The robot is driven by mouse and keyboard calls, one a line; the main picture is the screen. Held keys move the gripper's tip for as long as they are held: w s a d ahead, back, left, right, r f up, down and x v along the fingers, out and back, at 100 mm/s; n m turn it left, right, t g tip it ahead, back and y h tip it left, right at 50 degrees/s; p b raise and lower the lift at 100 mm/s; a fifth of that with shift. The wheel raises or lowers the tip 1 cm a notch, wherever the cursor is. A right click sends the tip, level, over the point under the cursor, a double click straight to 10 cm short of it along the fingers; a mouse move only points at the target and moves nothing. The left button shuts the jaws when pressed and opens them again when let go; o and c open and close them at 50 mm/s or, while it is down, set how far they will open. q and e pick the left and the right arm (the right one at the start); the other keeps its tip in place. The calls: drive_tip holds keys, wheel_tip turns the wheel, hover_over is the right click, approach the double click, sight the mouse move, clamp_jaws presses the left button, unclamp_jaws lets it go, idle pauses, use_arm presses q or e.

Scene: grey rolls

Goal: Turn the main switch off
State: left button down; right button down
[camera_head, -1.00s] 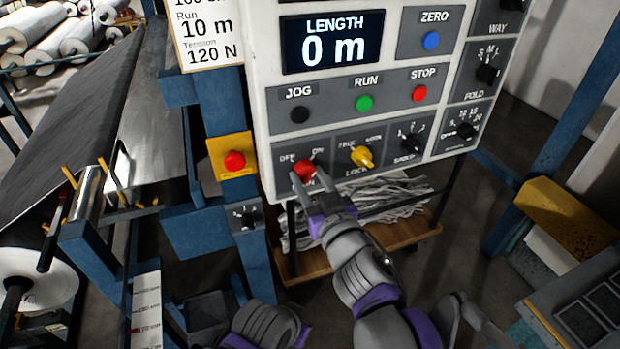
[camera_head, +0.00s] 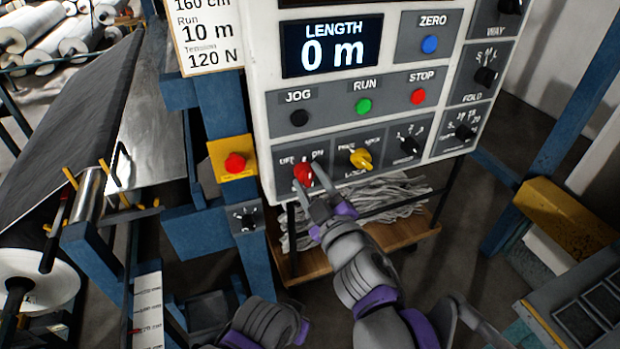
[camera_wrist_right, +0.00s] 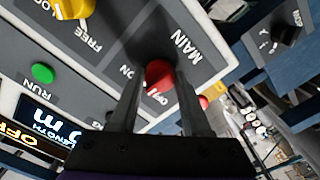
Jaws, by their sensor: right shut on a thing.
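The main switch is a red knob (camera_head: 303,173) at the lower left of the white control panel (camera_head: 262,150), between the OFF and ON labels. In the head view it stands nearly upright, and its exact setting is hard to tell. My right gripper (camera_head: 310,181) is shut on this knob from below. In the right wrist view, the red knob (camera_wrist_right: 158,74) sits between the two fingers of my right gripper (camera_wrist_right: 160,95), with the MAIN label beside it. My left gripper is not in view.
A yellow lock knob (camera_head: 361,159) and a black knob (camera_head: 411,146) are to the right. Jog, green run and red stop buttons (camera_head: 418,97) are above. A red button on a yellow plate (camera_head: 236,163) is to the left. The display (camera_head: 331,46) reads 0 m.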

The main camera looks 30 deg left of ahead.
drive_tip(key=n, duration=0.2)
drive_tip(key=n+p, duration=0.1)
drive_tip(key=n, duration=0.2)
drive_tip(key=shift+r+n+p, duration=0.2)
drive_tip(key=shift+n+p, duration=0.1)
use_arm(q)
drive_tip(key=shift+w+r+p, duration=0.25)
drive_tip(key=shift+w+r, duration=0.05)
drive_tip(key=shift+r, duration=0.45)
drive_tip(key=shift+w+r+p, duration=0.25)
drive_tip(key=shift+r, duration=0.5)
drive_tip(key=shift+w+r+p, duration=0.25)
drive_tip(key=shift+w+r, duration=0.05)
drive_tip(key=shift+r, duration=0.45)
use_arm(e)
drive_tip(key=shift+n, duration=2.2)
drive_tip(key=shift+f, duration=0.1)
drive_tip(key=shift+c, duration=1.8)
unclamp_jaws()
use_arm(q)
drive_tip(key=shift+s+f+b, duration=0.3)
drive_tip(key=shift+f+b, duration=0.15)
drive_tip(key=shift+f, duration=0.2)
use_arm(e)
drive_tip(key=v, duration=1.1)
drive_tip(key=shift+w, duration=0.1)
